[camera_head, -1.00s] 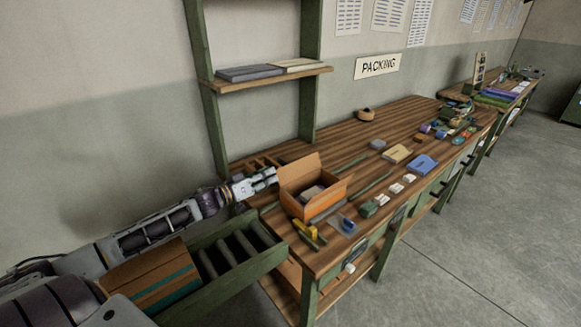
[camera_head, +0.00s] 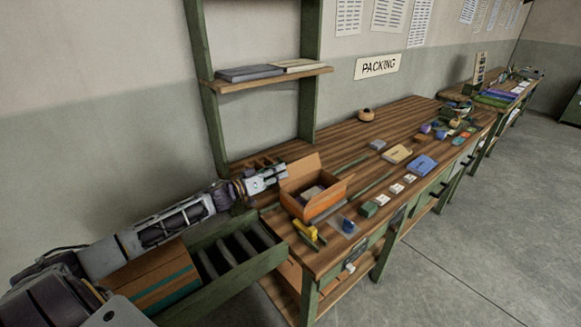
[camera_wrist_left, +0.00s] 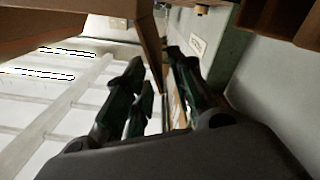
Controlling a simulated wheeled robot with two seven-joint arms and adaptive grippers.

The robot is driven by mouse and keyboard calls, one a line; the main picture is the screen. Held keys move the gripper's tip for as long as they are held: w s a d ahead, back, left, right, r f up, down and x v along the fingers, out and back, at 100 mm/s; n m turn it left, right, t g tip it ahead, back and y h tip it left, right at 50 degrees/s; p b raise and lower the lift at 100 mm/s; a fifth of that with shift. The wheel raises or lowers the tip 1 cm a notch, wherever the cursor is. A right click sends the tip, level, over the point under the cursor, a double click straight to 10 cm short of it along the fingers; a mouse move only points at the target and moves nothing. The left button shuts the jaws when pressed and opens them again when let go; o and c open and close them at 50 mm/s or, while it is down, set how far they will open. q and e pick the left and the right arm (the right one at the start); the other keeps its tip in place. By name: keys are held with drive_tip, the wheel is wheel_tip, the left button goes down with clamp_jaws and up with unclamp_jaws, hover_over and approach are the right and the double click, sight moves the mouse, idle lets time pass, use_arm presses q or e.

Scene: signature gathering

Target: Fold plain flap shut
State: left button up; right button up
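An orange-brown cardboard box (camera_head: 327,204) stands open on the wooden table, with a grey item (camera_head: 312,192) inside. One flap (camera_head: 301,169) stands up along its far-left side. From the head I cannot tell which flap is the plain one. My left gripper (camera_head: 283,174) is at that flap's left edge, close to or touching it. In the left wrist view, my gripper (camera_wrist_left: 158,70) has its dark fingers apart. A brown cardboard panel (camera_wrist_left: 148,40) reaches down near the gap between the fingertips; I cannot tell whether they touch it. My right gripper is out of view.
A yellow tool (camera_head: 305,230) and a blue item (camera_head: 347,225) lie in front of the box. Green strips (camera_head: 372,187) lie to its right. A roller tray (camera_head: 262,262) with another carton (camera_head: 160,285) is at the lower left. A shelf (camera_head: 270,80) stands behind.

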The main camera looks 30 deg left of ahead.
sight(291, 164)
use_arm(q)
drive_tip(key=shift+w+d, duration=0.25)
drive_tip(key=shift+w, duration=0.3)
drive_tip(key=shift+w+d, duration=0.15)
drive_tip(key=shift+w, duration=0.2)
drive_tip(key=shift+x, duration=0.8)
drive_tip(key=shift+w+d, duration=0.15)
drive_tip(key=shift+w, duration=0.25)
drive_tip(key=shift+w+d, duration=0.25)
drive_tip(key=shift+w, duration=0.25)
drive_tip(key=shift+w+d, duration=0.1)
drive_tip(key=shift+w, duration=0.15)
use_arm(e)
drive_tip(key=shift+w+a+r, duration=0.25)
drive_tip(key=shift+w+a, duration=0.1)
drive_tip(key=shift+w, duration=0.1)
use_arm(q)
clamp_jaws()
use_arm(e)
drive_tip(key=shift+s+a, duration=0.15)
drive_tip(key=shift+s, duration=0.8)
